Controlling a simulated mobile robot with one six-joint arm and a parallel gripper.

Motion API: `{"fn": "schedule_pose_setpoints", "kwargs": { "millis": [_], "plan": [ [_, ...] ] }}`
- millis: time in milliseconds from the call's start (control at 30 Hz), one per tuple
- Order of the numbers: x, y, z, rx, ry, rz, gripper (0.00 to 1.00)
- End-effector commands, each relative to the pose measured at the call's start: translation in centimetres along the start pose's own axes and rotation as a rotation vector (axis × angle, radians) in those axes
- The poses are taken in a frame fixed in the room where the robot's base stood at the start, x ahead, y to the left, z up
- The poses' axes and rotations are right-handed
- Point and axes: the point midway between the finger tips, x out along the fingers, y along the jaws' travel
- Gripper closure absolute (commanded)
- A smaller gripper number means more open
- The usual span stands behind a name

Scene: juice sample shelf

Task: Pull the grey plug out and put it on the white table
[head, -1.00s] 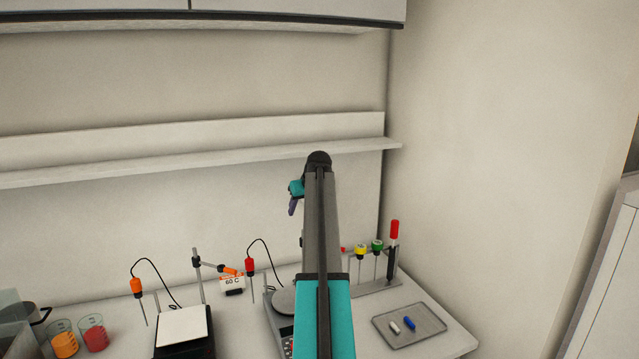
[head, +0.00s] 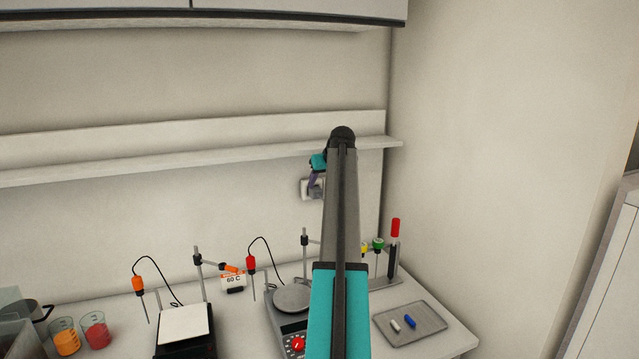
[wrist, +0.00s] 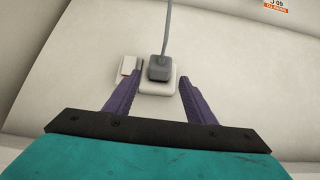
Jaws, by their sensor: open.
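The grey plug (wrist: 159,68) sits in a white wall socket (wrist: 157,86), and its grey cord runs to the top of the wrist view. My gripper (wrist: 160,77) is open, with one purple finger on each side of the plug and a gap to both; whether the fingertips reach its depth I cannot tell. In the head view my gripper (head: 315,183) is in front of the socket (head: 305,189), below the wall shelf, and the plug is hard to make out there. The white table (head: 238,322) lies below.
A wall shelf (head: 200,160) runs just above my gripper. The table holds a hotplate (head: 184,325), a stirrer (head: 291,297), stands with probes, beakers (head: 95,330), a tube rack (head: 384,284) and a grey tray (head: 425,330). A bare strip of table shows between the hotplate and the stirrer.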

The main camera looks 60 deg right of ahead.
Motion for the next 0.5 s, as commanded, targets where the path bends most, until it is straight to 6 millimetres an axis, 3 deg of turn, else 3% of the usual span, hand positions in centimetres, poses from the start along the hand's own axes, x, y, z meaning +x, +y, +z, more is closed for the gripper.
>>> {"fn": "schedule_pose_setpoints", "kwargs": {
  "millis": [500],
  "plan": [
    [4.8, -0.1, 0.0, 0.0, 0.0, 0.0, 0.5]
  ]
}}
